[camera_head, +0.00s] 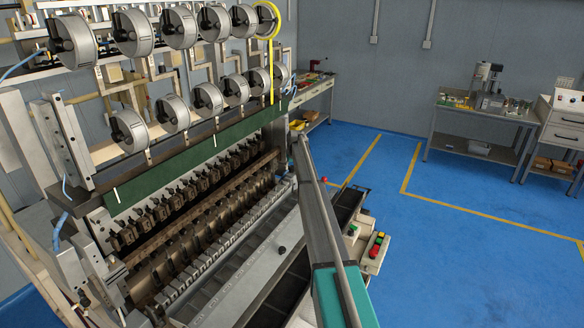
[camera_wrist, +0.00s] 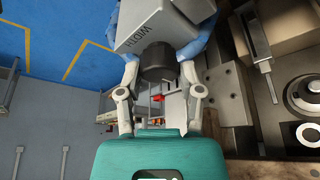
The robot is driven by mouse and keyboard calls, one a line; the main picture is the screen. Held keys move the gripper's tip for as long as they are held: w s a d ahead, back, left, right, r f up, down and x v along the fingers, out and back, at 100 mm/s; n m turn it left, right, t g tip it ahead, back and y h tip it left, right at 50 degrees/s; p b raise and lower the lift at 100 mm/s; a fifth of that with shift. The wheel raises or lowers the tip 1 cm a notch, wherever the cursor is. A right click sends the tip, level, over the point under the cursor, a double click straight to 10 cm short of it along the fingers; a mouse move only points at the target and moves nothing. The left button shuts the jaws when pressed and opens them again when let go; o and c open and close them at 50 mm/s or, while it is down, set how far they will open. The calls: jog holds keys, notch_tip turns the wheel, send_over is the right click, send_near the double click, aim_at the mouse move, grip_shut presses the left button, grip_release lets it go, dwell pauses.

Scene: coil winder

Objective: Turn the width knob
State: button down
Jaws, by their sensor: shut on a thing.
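The black width knob (camera_wrist: 157,62) shows in the wrist view, on a grey housing (camera_wrist: 165,22) with the word WIDTH on it. My gripper (camera_wrist: 159,69) has one finger on each side of the knob and is shut on it. Both fingertips are beside the knob's sides. The knob's angle cannot be read, as no mark shows on it. In the head view my arm reaches towards the far end of the coil winder (camera_head: 215,255). The gripper and the knob cannot be made out there.
Metal machine parts (camera_wrist: 235,95) stand close on the right of my gripper in the wrist view. A button box (camera_head: 375,252) sits at the winder's right side. Benches (camera_head: 480,115) stand along the back wall. Blue floor (camera_head: 460,260) on the right is clear.

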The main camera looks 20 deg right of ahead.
aim_at(292, 167)
jog(key=n, duration=0.2)
jog(key=n+y, duration=0.1)
jog(key=n, duration=0.1)
jog(key=shift+d+y, duration=0.15)
jog(key=shift+y, duration=0.15)
jog(key=n, duration=0.2)
jog(key=n+g+y, duration=0.1)
jog(key=n, duration=0.2)
jog(key=shift+y, duration=0.3)
jog(key=shift+n, duration=0.3)
jog(key=shift+c, duration=1.2)
grip_release()
jog(key=shift+r, duration=0.1)
notch_tip(292, 167, up, 9)
jog(key=p, duration=0.9)
